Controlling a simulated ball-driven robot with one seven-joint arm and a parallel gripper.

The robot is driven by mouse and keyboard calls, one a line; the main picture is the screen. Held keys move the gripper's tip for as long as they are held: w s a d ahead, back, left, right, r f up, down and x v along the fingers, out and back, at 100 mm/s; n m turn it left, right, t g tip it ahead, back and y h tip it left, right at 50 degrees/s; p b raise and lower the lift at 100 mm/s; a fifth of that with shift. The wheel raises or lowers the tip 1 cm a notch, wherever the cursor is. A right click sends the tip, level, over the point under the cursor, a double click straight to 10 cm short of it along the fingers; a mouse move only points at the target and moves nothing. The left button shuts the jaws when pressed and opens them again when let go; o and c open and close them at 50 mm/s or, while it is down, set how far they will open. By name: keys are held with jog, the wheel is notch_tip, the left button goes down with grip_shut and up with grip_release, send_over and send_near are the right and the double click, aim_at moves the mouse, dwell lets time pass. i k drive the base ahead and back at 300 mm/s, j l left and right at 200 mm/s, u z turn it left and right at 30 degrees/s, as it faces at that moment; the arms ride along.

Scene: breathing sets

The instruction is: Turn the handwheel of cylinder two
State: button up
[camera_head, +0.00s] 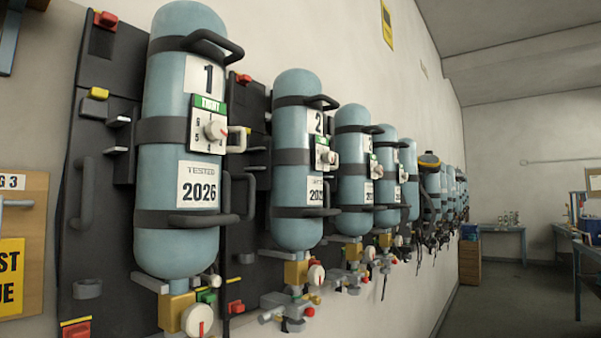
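Cylinder two (290,205) is a light blue upright cylinder on the wall, second from the left, with a white label marked 2. A brass-coloured valve block (296,271) sits under it. A white round handwheel (316,275) with a red mark faces out on the right of this block. A white knob (331,157) on a label plate also shows at the cylinder's upper right side. My gripper is not in view.
Cylinder one (165,160) stands nearer on the left, with its own white handwheel (197,320) below. Several more cylinders run along the wall to the right. Dark handles and brackets stick out. Open floor (500,300) lies at the right, before a table.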

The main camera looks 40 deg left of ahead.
aim_at(316, 273)
jog(key=u, duration=0.35)
jog(key=i+l+u, duration=0.2)
jog(key=u, duration=0.15)
jog(key=i+l+u, duration=0.3)
jog(key=i+l, duration=0.05)
